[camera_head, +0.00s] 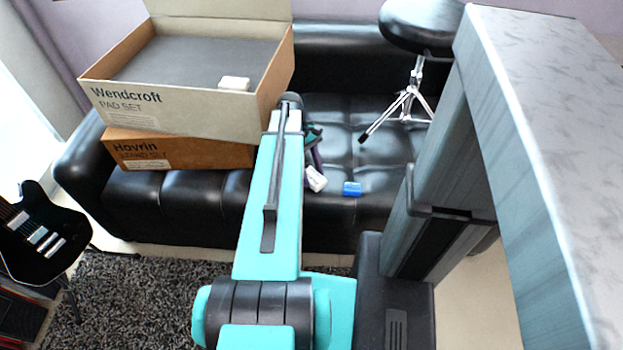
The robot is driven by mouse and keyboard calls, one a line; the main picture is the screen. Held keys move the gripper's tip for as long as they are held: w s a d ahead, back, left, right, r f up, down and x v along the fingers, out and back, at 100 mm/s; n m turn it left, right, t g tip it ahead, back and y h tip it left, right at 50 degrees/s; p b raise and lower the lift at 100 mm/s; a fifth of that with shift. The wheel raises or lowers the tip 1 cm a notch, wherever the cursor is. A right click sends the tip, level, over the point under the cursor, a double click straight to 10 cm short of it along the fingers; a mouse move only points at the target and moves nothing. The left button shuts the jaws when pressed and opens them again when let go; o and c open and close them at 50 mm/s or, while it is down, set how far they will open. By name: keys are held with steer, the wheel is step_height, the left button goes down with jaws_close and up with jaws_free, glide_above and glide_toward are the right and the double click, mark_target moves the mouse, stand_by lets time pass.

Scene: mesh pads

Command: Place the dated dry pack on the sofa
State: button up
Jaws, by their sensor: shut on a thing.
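My gripper (313,165) is over the seat of the black sofa (205,205), partly hidden behind my own arm. It is shut on a small white pack (316,179), which shows at its fingertips close to the seat. I cannot tell whether the pack touches the sofa. Any date on it is too small to read. A small blue pack (352,188) lies on the seat near the front edge, just right of the white pack. Another small white pack (234,84) is in the open Wendcroft box, near its front right corner.
The open Wendcroft pad set box (180,122) sits on a brown Hovrin box (180,152) on the sofa's left. A black drum seat on a chrome tripod (409,100) stands on the right. A black guitar (40,235) is at far left. A dark rug (150,300) covers the floor.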

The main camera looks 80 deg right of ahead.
steer(key=shift+f, duration=1.15)
steer(key=shift+f, duration=0.1)
steer(key=o, duration=1.1)
steer(key=shift+c, duration=0.2)
steer(key=p+v, duration=0.2)
steer(key=v, duration=1)
steer(key=shift+d, duration=0.1)
